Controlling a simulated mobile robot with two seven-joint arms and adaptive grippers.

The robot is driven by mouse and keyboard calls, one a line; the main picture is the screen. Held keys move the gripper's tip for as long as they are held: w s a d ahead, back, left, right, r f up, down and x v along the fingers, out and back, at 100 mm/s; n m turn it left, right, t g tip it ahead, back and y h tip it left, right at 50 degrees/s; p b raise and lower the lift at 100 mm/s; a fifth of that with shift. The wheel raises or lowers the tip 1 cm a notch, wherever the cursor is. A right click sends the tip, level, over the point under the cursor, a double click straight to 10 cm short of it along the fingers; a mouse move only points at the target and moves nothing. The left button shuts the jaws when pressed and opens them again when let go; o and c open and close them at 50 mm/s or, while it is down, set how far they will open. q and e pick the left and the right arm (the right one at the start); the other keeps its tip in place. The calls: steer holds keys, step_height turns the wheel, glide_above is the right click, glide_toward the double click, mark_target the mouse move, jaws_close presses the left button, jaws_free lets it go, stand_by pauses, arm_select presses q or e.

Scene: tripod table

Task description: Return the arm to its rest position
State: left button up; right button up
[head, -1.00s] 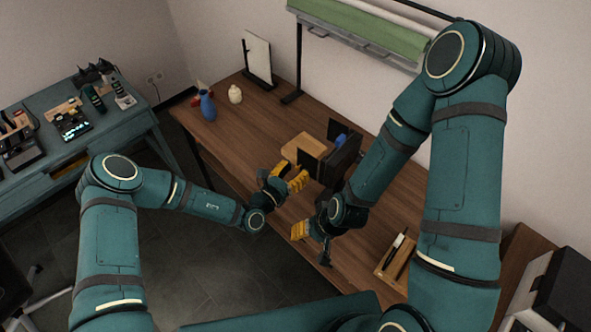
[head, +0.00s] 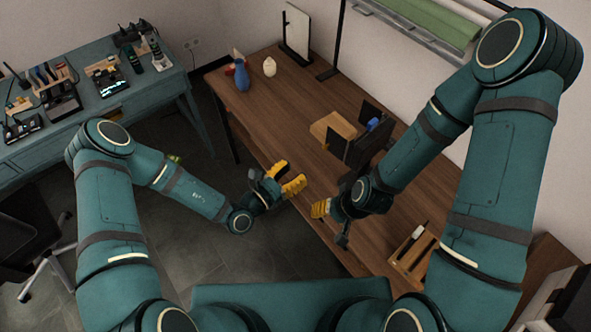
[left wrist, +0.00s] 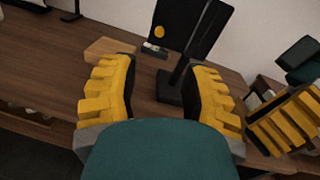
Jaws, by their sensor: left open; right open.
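My left gripper (head: 285,180) has yellow fingers and is at the front edge of the brown wooden table (head: 290,110). In the left wrist view its two yellow fingers (left wrist: 160,95) are spread wide with nothing between them. My right gripper (head: 320,208) is open, lower and to the right, near the same edge. It also shows at the right of the left wrist view (left wrist: 285,122). Part of it is hidden by its own wrist in the head view.
A black stand (head: 340,146) and a light wooden block (head: 331,127) are beyond the grippers. A blue vase (head: 241,75) and white vase (head: 269,67) stand farther back. A wooden tray (head: 412,258) lies at the right front. A teal workbench (head: 150,85) stands left.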

stand_by(0.3)
arm_select(q)
steer(key=s+a+f+m+g+y+b, duration=0.25)
steer(key=s+f+m+g, duration=0.25)
steer(key=s+m+g, duration=0.4)
steer(key=s+a+f+m+g+y+b, duration=0.1)
steer(key=s+f+m+g+y+b, duration=0.15)
steer(key=s+f+m+g, duration=0.5)
steer(key=w+a+m+t+y+b, duration=0.4)
steer(key=a+m+t, duration=0.2)
steer(key=a+m, duration=0.2)
steer(key=shift+w+m+t+y, duration=0.3)
steer(key=shift+m+t+y, duration=0.1)
steer(key=shift+m, duration=0.45)
steer(key=shift+f, duration=0.1)
